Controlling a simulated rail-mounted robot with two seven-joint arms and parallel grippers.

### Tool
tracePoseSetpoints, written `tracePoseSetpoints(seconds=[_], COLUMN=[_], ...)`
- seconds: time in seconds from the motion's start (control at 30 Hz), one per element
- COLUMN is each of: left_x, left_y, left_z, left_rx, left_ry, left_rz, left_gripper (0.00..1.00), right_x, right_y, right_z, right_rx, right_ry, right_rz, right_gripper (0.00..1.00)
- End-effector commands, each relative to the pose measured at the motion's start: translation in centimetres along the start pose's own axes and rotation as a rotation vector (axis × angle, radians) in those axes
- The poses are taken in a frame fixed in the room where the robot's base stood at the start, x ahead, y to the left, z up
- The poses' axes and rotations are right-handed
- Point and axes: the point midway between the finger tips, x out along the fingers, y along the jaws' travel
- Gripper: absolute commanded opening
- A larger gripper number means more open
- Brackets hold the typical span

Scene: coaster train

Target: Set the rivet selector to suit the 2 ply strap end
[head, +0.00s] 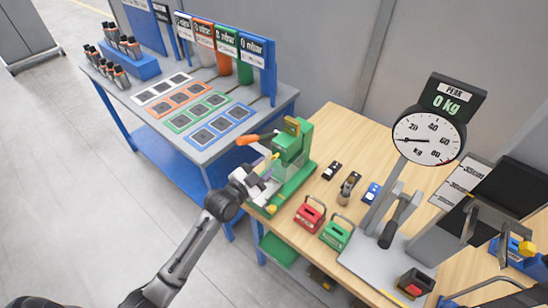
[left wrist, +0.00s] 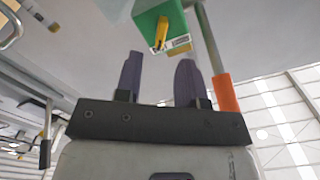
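The green riveting press (head: 290,155) stands at the left end of the wooden bench, with an orange-handled lever (head: 248,140) on its left. My left gripper (head: 268,170) is close in front of the press. In the left wrist view its two dark purple fingers (left wrist: 158,80) are apart with nothing between them. Beyond the fingertips is the press's green head (left wrist: 158,18), with a small yellow lever (left wrist: 161,33), likely the selector. Its setting cannot be read. The orange handle (left wrist: 226,93) is right of the fingers. I cannot single out the strap end. My right gripper is not seen.
Red (head: 308,215) and green (head: 336,235) handled blocks stand right of the press. Small black and blue pieces lie behind them. A dial scale (head: 429,138) reading 0 kg stands further right. A grey table (head: 215,150) with coloured mats is at the back left.

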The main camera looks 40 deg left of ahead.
Motion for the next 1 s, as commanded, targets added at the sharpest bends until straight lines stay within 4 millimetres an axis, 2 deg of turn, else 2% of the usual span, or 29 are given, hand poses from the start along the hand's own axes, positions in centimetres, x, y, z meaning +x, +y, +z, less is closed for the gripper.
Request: tracePoseSetpoints(seconds=[0.03, 0.2, 0.4, 0.83, 1.0], left_x=[0.9, 3.3, 4.9, 5.5, 5.5], left_y=[0.0, 0.0, 0.0, 0.1, 0.0], left_z=[0.0, 0.0, 0.0, 0.0, 0.0], left_rx=[-0.002, -0.002, -0.001, -0.001, -0.001], left_ry=[0.001, 0.0, 0.0, 0.0, 0.0], left_rz=[-0.001, 0.0, 0.0, 0.001, 0.001], left_gripper=[0.36, 0.36, 0.36, 0.36, 0.21], right_x=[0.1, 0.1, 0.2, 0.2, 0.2], right_y=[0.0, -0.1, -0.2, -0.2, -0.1], right_z=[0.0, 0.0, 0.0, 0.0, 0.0], right_rx=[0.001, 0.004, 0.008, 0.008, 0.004], right_ry=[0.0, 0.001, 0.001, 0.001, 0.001], right_rz=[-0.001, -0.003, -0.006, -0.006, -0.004], right_gripper=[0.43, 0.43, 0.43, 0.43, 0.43])
